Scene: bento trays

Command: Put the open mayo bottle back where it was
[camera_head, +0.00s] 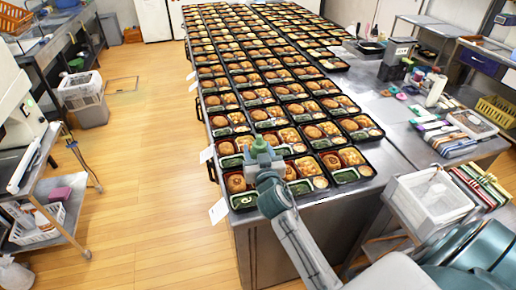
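My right gripper (261,151) is above the front rows of bento trays, over the near left part of the counter. A small grey-green shape shows at its tip; I cannot tell whether this is the fingers or a held thing. A pale upright bottle-like thing (436,92) stands on the right part of the counter, well away from my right gripper. It is too small to tell whether it is the mayo bottle or whether it is open. My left gripper is not in view.
Black bento trays (244,201) fill the steel counter (325,205) in long rows. Small colourful items (391,90) and stacked packs (447,139) lie on its right side. A white basket (433,196) stands at the lower right. The wooden floor at left is mostly clear.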

